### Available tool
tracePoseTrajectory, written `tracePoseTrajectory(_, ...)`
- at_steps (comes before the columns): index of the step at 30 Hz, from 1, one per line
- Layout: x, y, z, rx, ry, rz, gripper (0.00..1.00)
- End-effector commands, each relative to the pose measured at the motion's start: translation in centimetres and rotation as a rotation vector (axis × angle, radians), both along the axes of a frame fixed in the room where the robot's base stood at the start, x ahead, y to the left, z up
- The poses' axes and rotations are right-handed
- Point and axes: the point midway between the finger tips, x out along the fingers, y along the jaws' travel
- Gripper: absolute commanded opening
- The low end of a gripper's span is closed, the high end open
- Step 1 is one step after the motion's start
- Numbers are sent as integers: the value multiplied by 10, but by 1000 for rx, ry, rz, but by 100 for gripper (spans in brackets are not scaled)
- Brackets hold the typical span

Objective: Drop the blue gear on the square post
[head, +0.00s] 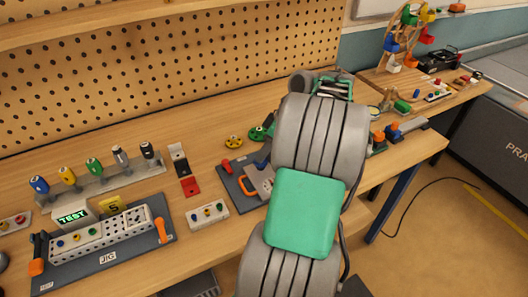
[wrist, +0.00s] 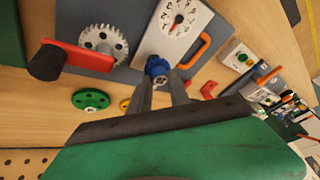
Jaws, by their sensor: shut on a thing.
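My gripper (wrist: 160,84) shows in the wrist view with its two grey fingers shut on the blue gear (wrist: 157,68). The gear is small and sits at the fingertips, over the dark base board (wrist: 130,68). On that board are a pale toothed gear (wrist: 103,43), a red crank arm (wrist: 85,60) with a black knob, and a white dial plate (wrist: 172,32). I cannot make out the square post; the gear and fingers may hide it. In the head view my arm hides the gripper and the blue gear, and part of the board (head: 234,184) shows beside the arm.
A green wheel (wrist: 90,100) and a yellow wheel (head: 234,142) lie on the bench behind the board. An orange handle (wrist: 194,52) stands by the dial plate. Left on the bench are a tool rack (head: 100,187) and a test jig (head: 105,258).

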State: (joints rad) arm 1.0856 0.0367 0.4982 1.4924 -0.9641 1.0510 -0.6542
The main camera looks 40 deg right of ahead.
Motion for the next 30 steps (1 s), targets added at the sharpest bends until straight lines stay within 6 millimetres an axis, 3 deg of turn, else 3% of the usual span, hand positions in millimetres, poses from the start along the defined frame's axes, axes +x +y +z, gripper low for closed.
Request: tracePoseTrajectory(30, 0, 0, -8, -10, -6, 5, 0)
